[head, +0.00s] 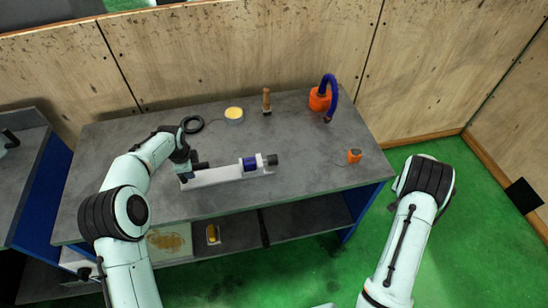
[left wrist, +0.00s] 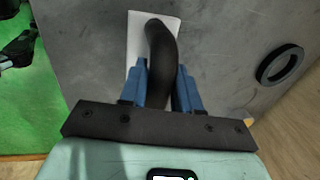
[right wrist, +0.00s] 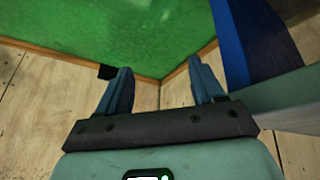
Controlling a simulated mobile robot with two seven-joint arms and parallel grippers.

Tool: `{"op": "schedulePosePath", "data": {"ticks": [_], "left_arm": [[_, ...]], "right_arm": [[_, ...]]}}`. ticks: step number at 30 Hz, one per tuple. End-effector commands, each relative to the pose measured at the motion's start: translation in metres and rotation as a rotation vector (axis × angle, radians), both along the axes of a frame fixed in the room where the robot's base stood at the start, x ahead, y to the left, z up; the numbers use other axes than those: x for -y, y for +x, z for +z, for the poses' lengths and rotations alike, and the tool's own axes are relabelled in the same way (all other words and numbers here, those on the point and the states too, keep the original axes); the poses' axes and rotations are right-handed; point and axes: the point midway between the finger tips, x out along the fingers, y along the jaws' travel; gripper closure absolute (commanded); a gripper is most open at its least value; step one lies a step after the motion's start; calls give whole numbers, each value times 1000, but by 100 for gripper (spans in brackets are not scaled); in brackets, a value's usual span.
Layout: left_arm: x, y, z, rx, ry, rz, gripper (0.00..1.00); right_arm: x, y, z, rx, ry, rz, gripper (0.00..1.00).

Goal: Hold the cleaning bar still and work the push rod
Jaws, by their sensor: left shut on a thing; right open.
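A long white base (head: 222,174) lies on the grey table. A dark blue cylinder (head: 249,164) with a black end piece (head: 271,160) sits at its right end. My left gripper (head: 187,172) is at its left end. In the left wrist view, my left gripper (left wrist: 162,75) is shut on a curved black handle (left wrist: 161,40) above the white base (left wrist: 137,35). I cannot tell which part is the cleaning bar and which is the push rod. My right gripper (right wrist: 160,82) is open and empty in its wrist view, away from the base, over the floor.
The table (head: 320,170) holds a black ring (head: 192,124), a yellow-topped round tin (head: 234,115), a wooden-handled tool (head: 266,101), an orange device with a blue hose (head: 319,99) and a small orange object (head: 354,156). Green floor (head: 480,220) is clear at right.

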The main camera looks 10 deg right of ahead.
Motion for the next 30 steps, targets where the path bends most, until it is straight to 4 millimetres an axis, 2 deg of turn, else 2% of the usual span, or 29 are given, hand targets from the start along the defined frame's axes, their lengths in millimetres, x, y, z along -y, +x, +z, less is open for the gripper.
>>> {"op": "schedulePosePath", "data": {"ticks": [1,3,5,6,8,11,12,14,15,18,21,25,27,30], "left_arm": [[1,1,1,2,-1,-1,100],[1,1,1,2,-1,-1,100],[1,1,1,2,-1,-1,100],[1,1,1,2,-1,-1,100],[1,1,1,2,-1,-1,100],[1,1,1,3,-1,-1,100],[1,1,1,3,-1,-1,100],[1,1,1,3,-1,-1,100],[1,1,1,3,-1,0,100],[1,1,1,3,-1,0,100],[0,1,1,3,-1,0,100],[0,1,1,3,-1,1,100],[0,1,1,3,-1,1,100],[0,1,1,2,-1,1,100]], "right_arm": [[25,13,31,30,-55,-15,32],[44,35,72,69,-109,-26,32],[40,65,105,118,-116,-40,32],[23,87,118,155,-81,-64,32],[-13,115,126,200,8,-122,32],[-84,149,129,240,198,-237,32],[-117,161,131,243,280,-282,32],[-167,176,137,234,405,-351,32],[-200,183,142,220,484,-392,32],[-274,192,158,161,653,-482,32],[-332,192,176,88,776,-546,32],[-380,188,193,12,868,-596,32],[-394,186,199,-14,893,-610,32],[-404,185,198,-33,907,-619,32]]}}
